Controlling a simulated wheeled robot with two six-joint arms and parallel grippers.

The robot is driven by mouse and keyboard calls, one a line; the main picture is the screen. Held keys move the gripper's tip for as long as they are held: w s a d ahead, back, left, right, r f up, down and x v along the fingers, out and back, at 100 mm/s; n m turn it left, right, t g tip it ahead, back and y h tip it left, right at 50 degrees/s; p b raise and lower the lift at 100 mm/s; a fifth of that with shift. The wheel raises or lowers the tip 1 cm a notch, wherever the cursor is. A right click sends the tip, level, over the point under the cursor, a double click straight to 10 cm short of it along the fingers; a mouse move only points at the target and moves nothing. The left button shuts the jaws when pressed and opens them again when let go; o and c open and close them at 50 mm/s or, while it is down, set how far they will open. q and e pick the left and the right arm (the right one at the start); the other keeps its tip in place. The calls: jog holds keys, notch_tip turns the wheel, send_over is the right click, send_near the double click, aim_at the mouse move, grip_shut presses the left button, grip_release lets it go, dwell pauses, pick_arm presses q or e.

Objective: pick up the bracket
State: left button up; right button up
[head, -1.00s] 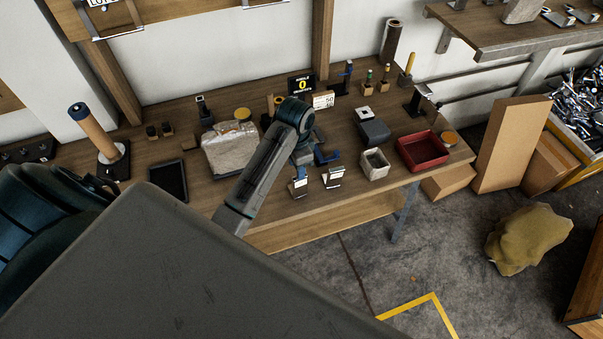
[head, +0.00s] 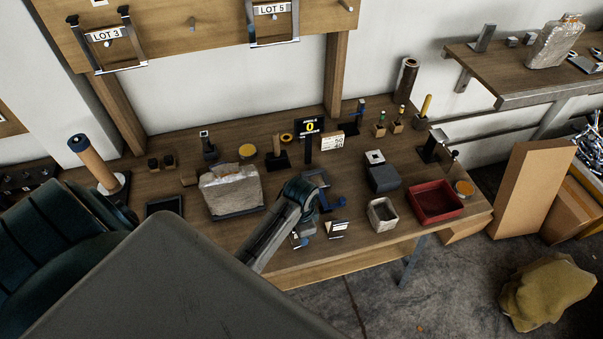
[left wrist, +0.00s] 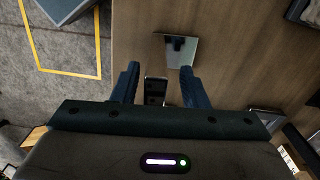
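A small bright metal bracket (head: 298,242) sits near the front edge of the workbench in the head view, partly covered by my left arm. A similar bright metal piece (head: 337,229) stands just right of it. In the left wrist view a shiny plate (left wrist: 176,50), likely the bracket, lies on the wood just beyond the fingertips. My left gripper (left wrist: 160,72) is open above the bench, its blue fingers apart. A small dark piece (left wrist: 155,91) shows between the fingers; I cannot tell what it is. My right gripper is not in view.
A wrapped parcel on a dark tray (head: 232,190) is to the left. A blue object (head: 329,204) is close behind the metal pieces. A grey open box (head: 382,214) and a red bin (head: 435,201) stand to the right. The bench's front edge is close.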

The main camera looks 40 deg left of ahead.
pick_arm(q)
jog(key=shift+s+r, duration=0.15)
jog(key=shift+s, duration=0.15)
jog(key=shift+c, duration=0.2)
jog(key=shift+s+d+r, duration=0.1)
jog(key=shift+s+r, duration=0.05)
jog(key=shift+s, duration=0.1)
jog(key=c, duration=0.7)
grip_shut()
jog(key=shift+w, duration=0.15)
jog(key=shift+w+r+b, duration=0.2)
jog(key=shift+r+b, duration=0.45)
jog(key=s+d+r+b, duration=0.1)
jog(key=s+d+b, duration=0.1)
jog(key=s, duration=0.5)
jog(key=s+d+r+b, duration=0.2)
jog(key=s+d+b, duration=0.1)
jog(key=s, duration=0.5)
jog(key=shift+s+r, duration=0.25)
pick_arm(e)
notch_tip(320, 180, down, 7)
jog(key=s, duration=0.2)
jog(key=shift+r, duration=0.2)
